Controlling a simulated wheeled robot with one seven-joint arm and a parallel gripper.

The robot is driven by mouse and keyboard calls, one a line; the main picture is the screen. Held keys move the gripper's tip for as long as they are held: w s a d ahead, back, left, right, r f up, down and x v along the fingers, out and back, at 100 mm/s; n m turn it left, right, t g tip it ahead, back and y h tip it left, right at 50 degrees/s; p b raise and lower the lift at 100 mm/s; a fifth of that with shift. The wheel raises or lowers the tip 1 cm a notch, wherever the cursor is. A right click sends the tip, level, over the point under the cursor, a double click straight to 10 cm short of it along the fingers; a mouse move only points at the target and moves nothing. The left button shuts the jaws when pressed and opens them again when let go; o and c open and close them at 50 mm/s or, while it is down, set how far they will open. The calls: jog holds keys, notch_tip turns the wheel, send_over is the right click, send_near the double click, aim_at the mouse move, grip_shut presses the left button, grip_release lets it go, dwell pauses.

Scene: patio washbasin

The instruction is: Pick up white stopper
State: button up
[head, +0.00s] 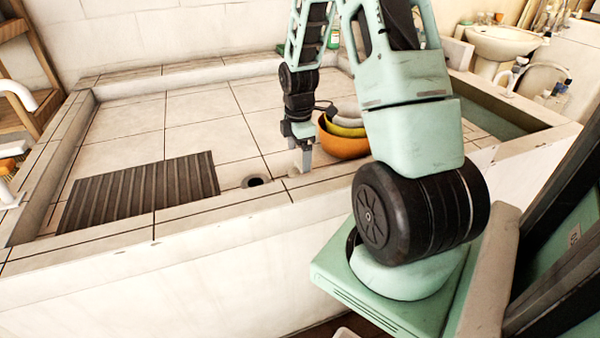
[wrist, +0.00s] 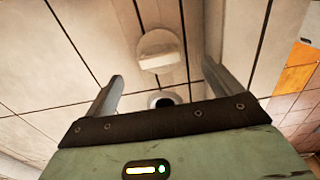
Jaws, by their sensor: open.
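The white stopper (wrist: 160,50) shows in the wrist view as a round pale disc with a raised grip bar across it. It lies on the tiled basin floor. My gripper (wrist: 162,72) is open, with one finger on each side of the picture and the stopper just beyond the fingertips, between their lines. Nothing is held. In the head view my gripper (head: 300,158) points down low over the basin near its front wall. I cannot clearly make out the stopper there, as the fingers are in the way.
A dark drain hole (head: 257,181) lies left of my gripper; it also shows in the wrist view (wrist: 162,101). An orange bowl (head: 343,147) with other bowls stacked in it stands close on the right. A dark ribbed mat (head: 140,196) lies left. The basin floor behind is clear.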

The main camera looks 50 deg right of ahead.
aim_at(300, 165)
notch_tip(300, 165, down, 5)
jog(key=shift+s+d+f, duration=0.1)
jog(key=shift+s+d, duration=0.05)
jog(key=shift+c, duration=0.3)
jog(key=c, duration=1)
